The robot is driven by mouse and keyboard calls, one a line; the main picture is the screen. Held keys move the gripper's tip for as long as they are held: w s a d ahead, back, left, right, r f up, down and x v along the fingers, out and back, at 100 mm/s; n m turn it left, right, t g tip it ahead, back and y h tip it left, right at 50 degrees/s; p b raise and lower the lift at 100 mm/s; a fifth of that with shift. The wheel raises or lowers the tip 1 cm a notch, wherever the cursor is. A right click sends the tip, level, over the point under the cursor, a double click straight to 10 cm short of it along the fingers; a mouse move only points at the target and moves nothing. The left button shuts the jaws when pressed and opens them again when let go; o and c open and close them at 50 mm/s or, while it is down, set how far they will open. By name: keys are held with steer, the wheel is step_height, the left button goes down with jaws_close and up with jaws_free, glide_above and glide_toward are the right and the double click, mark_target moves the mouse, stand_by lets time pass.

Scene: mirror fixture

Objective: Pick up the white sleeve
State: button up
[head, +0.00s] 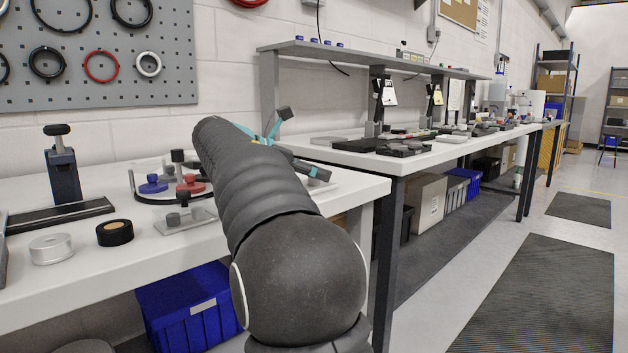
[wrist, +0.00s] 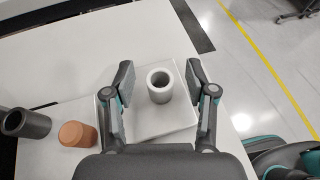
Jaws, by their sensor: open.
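The white sleeve (wrist: 160,88) is a short hollow cylinder, standing upright with its round opening facing up in the wrist view. It stands on a pale square plate (wrist: 145,122). My gripper (wrist: 158,76) is open, with one finger on each side of the sleeve in the picture. I cannot tell how far above the plate the fingertips are. In the head view my gripper (head: 280,125) shows only in part beyond my arm, and I cannot make out the white sleeve there.
An orange-brown sleeve (wrist: 77,134) and a dark grey sleeve (wrist: 26,123) are left of my gripper. On the bench in the head view are a black ring (head: 115,233), a silver disc (head: 52,249), a dark press-like stand (head: 63,165) and a fixture with blue and red knobs (head: 152,185).

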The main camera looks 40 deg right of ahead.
steer(key=c, duration=0.8)
steer(key=shift+c, duration=0.2)
steer(key=shift+r, duration=0.15)
